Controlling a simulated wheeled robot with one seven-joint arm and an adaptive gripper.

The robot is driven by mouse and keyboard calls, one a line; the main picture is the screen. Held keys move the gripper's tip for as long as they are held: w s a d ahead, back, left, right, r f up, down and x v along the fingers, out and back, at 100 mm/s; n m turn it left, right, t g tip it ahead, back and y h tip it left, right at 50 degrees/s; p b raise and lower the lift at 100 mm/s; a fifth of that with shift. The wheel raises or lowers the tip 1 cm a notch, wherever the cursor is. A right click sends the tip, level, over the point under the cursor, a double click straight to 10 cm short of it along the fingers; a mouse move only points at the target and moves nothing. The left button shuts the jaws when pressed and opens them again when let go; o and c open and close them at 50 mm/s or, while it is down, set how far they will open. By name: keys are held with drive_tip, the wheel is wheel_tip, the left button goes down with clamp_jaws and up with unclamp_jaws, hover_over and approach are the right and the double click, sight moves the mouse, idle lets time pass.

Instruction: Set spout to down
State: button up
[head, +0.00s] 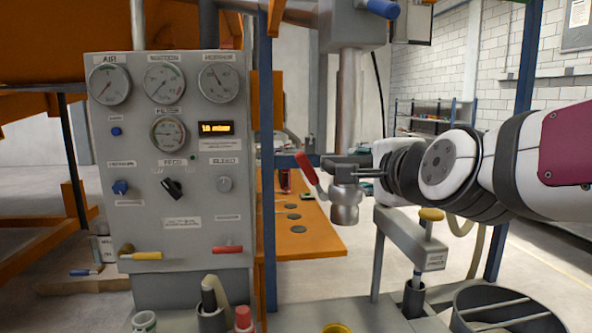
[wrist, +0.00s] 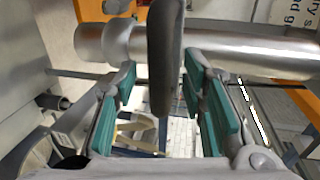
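A silver metal pipe end (head: 345,210) hangs below a grey vertical column, with a red-handled lever (head: 307,170) sticking out to its left. I cannot tell for sure which part is the spout. My gripper (head: 343,172) reaches in from the right at this fitting. In the wrist view, my gripper (wrist: 165,88) has its teal-padded fingers apart. A dark upright bar (wrist: 165,55) stands between them, with gaps visible on both sides. A silver pipe (wrist: 235,50) runs across behind the bar. Whether the bar is the red lever is unclear.
A grey gauge panel (head: 170,200) with knobs and levers stands at the left. An orange bench (head: 300,235) lies behind. A round dark bin (head: 505,310) is at the lower right.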

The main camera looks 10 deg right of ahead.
drive_tip(key=shift+x, duration=0.8)
clamp_jaws()
drive_tip(key=shift+f, duration=0.1)
